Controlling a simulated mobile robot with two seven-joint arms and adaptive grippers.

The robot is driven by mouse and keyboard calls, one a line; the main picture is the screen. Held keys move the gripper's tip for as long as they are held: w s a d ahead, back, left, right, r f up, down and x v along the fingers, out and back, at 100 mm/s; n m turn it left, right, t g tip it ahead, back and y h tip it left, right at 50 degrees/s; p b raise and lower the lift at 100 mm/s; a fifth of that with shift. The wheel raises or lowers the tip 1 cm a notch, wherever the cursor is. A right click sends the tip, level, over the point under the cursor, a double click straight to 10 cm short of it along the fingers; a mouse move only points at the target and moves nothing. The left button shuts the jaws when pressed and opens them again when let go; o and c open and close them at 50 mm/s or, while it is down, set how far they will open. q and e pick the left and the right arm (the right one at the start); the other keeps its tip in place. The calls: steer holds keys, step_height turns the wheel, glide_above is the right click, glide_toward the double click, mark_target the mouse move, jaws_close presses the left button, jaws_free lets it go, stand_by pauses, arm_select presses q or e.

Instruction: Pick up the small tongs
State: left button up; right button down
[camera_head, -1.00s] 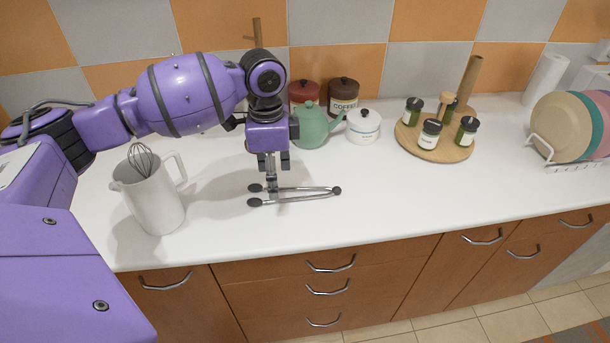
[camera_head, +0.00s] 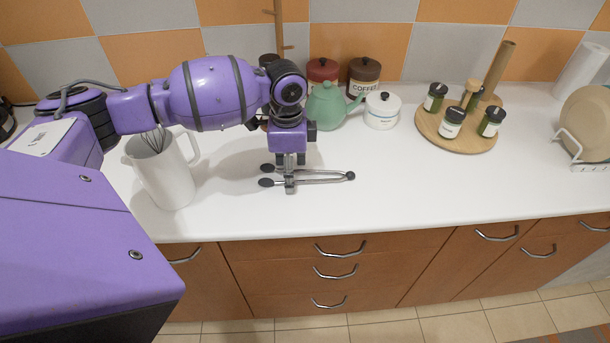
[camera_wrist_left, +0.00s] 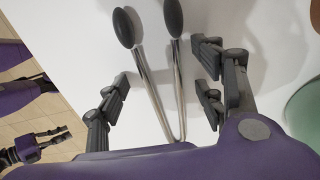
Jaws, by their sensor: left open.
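The small tongs (camera_head: 325,175) lie flat on the white counter, metal with dark oval tips on the left and the joined end on the right. My left gripper (camera_head: 290,178) points down over the tongs near their dark tips, open. In the left wrist view the tongs (camera_wrist_left: 150,75) lie between the two spread fingers of the left gripper (camera_wrist_left: 163,88), with a gap on each side. Part of another purple arm with a grey gripper (camera_wrist_left: 50,142), seemingly my right, shows small at the lower left of that view; its jaws are unclear.
A white pitcher (camera_head: 165,178) with a whisk stands left of the tongs. A green teapot (camera_head: 326,108), a white lidded pot (camera_head: 381,112) and canisters (camera_head: 363,78) stand behind. A round wooden board (camera_head: 470,138) holds several jars. The counter right of the tongs is clear.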

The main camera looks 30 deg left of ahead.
arm_select(q)
steer(key=shift+r, duration=0.1)
steer(key=c, duration=1.3)
